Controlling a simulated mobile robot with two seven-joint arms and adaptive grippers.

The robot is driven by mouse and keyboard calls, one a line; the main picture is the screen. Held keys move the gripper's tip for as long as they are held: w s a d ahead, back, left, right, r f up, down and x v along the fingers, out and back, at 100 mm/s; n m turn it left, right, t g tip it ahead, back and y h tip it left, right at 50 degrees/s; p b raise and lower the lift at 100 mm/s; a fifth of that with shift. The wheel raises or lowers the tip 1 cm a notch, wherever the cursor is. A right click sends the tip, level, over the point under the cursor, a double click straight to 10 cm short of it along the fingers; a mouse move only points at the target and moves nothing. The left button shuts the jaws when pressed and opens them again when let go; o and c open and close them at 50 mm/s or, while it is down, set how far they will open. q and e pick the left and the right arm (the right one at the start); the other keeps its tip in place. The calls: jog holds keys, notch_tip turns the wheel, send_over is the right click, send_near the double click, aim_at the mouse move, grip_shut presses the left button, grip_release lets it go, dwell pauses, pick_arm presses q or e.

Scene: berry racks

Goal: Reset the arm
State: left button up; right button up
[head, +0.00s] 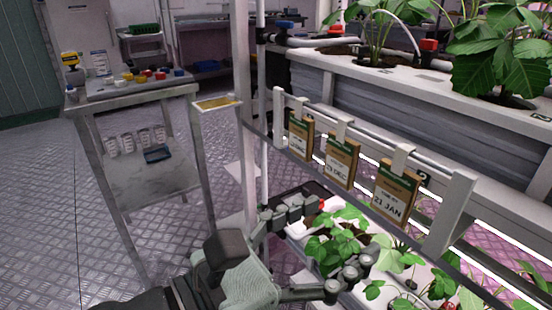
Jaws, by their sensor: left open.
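My left gripper (343,231) is open at the lower middle of the head view. Its two dark jointed fingers are spread wide, with leafy strawberry plants (345,240) of the lower rack level between and beyond them. The gap between the fingers holds nothing that I can make out; whether the fingers touch leaves I cannot tell. A small red spot shows at the upper fingertip, too small to name surely. The left arm's grey-green wrist part comes in from the bottom edge. My right gripper is out of the picture.
A white rack rail (440,223) with hanging date cards (341,162) runs above the lower plants. A white upright post (243,110) stands close beyond the gripper. The upper planter (440,85) is at right. A metal cart (140,88) with coloured caps stands left; floor before it is clear.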

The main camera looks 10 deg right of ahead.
pick_arm(q)
jog(key=w+a+f+n+t+y, duration=0.1)
jog(key=w+a+n+t+y, duration=0.15)
jog(key=w+n, duration=0.55)
jog(key=w+a+f+n+t+y, duration=0.1)
jog(key=w+f+n+t+y, duration=0.25)
jog(key=n, duration=0.65)
jog(key=w+a+f+n+y, duration=0.6)
jog(key=w+a+f+n, duration=0.1)
jog(key=a+f+n, duration=0.55)
jog(key=s+a+f+n+g+y, duration=0.2)
jog(key=a+f+n, duration=0.25)
jog(key=f, duration=0.25)
jog(key=s+a+f+n+g+y, duration=0.2)
jog(key=s+a+f+n, duration=0.15)
jog(key=a+f, duration=0.3)
jog(key=s+a+f+n+g+y, duration=0.2)
jog(key=s+a+f+n+g, duration=0.4)
jog(key=s+a+f+n, duration=0.3)
jog(key=s+a+f+p, duration=0.1)
jog(key=s+a+f, duration=0.2)
jog(key=s+f, duration=0.3)
jog(key=shift+s+a, duration=0.25)
jog(key=shift+s, duration=0.4)
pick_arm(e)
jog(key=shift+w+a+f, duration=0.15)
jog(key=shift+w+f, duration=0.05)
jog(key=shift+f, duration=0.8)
